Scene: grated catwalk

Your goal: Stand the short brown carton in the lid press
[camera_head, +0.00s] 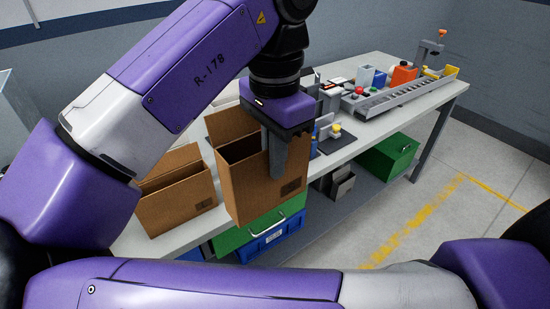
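A brown open-topped carton (238,187) is at my gripper (276,155), near the middle of the picture. A finger lies over its upper right wall; the other finger is hidden. My gripper appears shut on that wall, and the carton covers the table's front edge, seemingly lifted. A second brown open carton (177,208) stands upright on the table to its left and looks lower. Which is the short one is hard to tell by size alone. A small upright device with an orange top (430,48) stands at the table's far end; I cannot tell whether it is the lid press.
The grey table (362,140) carries a conveyor rail (410,95), an orange container (403,75) and a dark plate with a yellow knob (336,130). Below are a green case (390,158) and a blue crate (270,240). The floor at right is clear.

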